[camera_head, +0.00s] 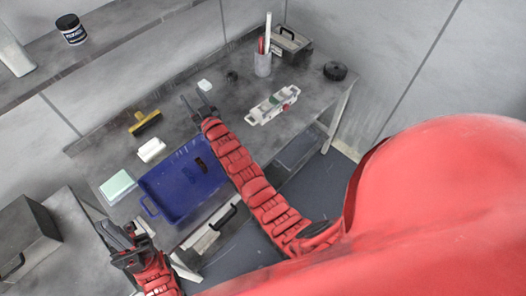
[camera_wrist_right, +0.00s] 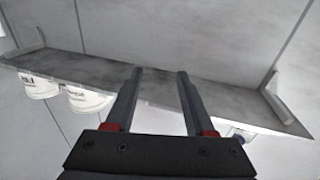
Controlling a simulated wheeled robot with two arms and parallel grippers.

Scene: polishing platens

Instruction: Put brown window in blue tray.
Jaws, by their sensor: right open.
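The blue tray (camera_head: 165,208) lies on the grey bench, left of my right forearm. A small dark piece (camera_head: 201,165) shows inside it near its far right side; it may be the brown window, but it is too small to tell. My right gripper (camera_head: 197,103) is past the tray's far right end, above the bench. It is open, with nothing between its fingers (camera_wrist_right: 156,72) in the right wrist view. My left gripper (camera_head: 116,236) is at the lower left, in front of the tray's near left corner. Its jaw opening cannot be made out.
A yellow-handled brush (camera_head: 145,122), a white block (camera_head: 151,150) and a pale green pad (camera_head: 118,187) lie left of the tray. A white device (camera_head: 272,105) and a pen cup (camera_head: 263,65) stand right of my gripper. A wall shelf (camera_wrist_right: 90,75) is ahead.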

